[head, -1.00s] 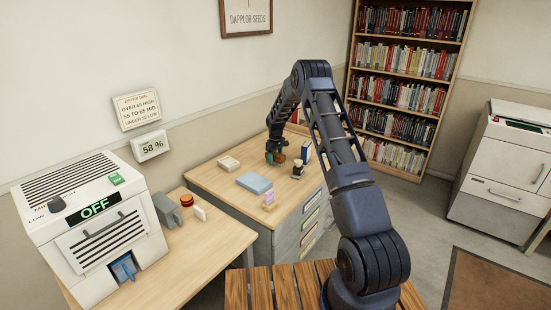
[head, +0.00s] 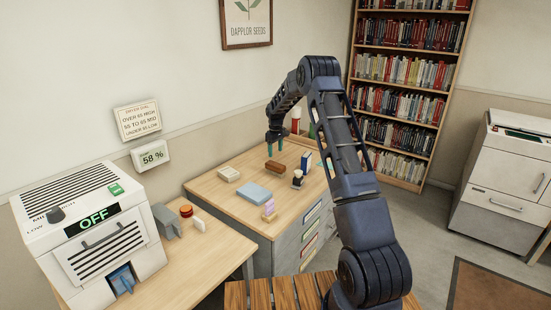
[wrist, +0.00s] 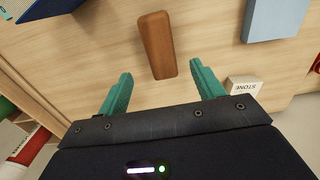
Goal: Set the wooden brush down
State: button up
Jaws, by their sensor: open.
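The wooden brush (head: 275,166) lies on the light wooden cabinet top (head: 222,198), with nothing holding it. In the wrist view the brush (wrist: 157,45) is a brown block with rounded edges, beyond the fingertips and roughly between their lines. My gripper (head: 276,146) hangs above the brush, apart from it. In the wrist view its two green fingers (wrist: 161,84) are spread wide with nothing between them.
A blue book (head: 254,194), a small pale box (head: 229,174), pink blocks (head: 269,210) and a dark-topped stamp (head: 298,178) share the top. A blue-and-white box (head: 306,161) stands close to the brush's right. A white machine (head: 95,240) reading OFF stands left.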

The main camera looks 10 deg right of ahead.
jog(key=s+d+r+m+t, duration=0.1)
jog(key=s+d+r+m, duration=0.15)
jog(key=s+r, duration=1.05)
jog(key=s+d+r+m+t, duration=0.15)
jog(key=s+d+r, duration=0.25)
jog(key=s+r, duration=0.9)
jog(key=s+d+r+m, duration=0.1)
jog(key=s+d+r, duration=0.15)
jog(key=s, duration=0.55)
jog(key=s+d+r+m, duration=0.1)
jog(key=s+r, duration=0.2)
jog(key=s, duration=0.6)
jog(key=s+d+f+m+t, duration=0.1)
jog(key=s+f+m+t, duration=0.1)
jog(key=s, duration=1.5)
notch_tip(320, 180, down, 2)
jog(key=shift+s+d+f+m, duration=0.15)
jog(key=shift+d+f+m, duration=0.05)
jog(key=shift+m, duration=0.3)
